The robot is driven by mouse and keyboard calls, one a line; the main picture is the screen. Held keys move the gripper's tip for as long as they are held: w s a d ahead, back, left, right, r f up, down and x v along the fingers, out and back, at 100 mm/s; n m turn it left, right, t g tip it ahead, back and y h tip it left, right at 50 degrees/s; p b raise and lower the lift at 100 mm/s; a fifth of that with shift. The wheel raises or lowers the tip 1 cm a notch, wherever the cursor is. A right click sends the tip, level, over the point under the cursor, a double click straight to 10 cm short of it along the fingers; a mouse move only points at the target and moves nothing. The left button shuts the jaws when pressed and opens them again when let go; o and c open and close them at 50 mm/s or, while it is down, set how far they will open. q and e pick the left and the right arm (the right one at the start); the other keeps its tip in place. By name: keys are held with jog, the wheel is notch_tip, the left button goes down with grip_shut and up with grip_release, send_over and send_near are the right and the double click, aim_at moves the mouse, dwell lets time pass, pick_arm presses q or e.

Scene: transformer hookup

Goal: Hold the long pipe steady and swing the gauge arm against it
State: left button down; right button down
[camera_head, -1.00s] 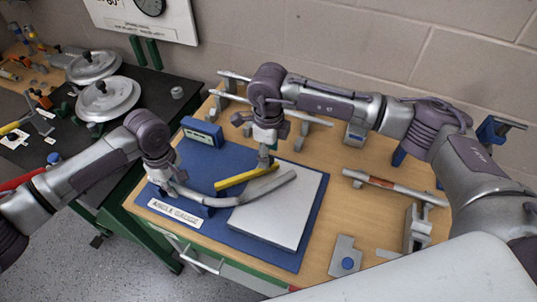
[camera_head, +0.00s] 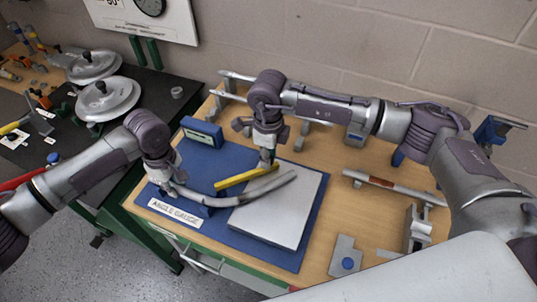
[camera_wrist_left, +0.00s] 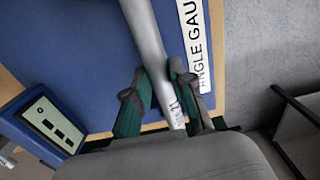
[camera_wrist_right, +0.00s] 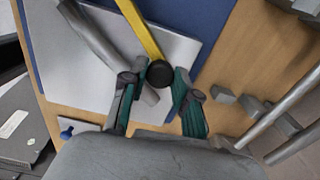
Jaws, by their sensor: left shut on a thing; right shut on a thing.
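The long grey bent pipe (camera_head: 268,188) lies across the blue angle gauge board (camera_head: 312,222) and its pale plate. My left gripper (camera_head: 173,184) is shut on the pipe's left end; the left wrist view shows the pipe (camera_wrist_left: 146,40) between its fingers (camera_wrist_left: 160,95). The yellow gauge arm (camera_head: 232,181) lies on the far side of the pipe, with a narrow gap visible between them. My right gripper (camera_head: 268,160) is shut at the arm's free end; the right wrist view shows the arm's black knob (camera_wrist_right: 161,74) between its fingers (camera_wrist_right: 162,95). The arm's pivot end is not clearly visible.
A blue box with a display (camera_head: 203,132) stands at the board's back left. Pipes on stands (camera_head: 310,118) lie behind the right gripper, and another pipe (camera_head: 385,184) lies to the right. A grey plate with a blue knob (camera_head: 346,258) sits at the front right.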

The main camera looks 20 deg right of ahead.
jog(key=shift+s, duration=0.1)
jog(key=shift+s+d+m, duration=0.1)
jog(key=shift+s+m, duration=0.8)
jog(key=shift+s, duration=0.1)
jog(key=c, duration=0.9)
grip_release()
jog(key=shift+o, duration=0.2)
notch_tip(320, 180, up, 12)
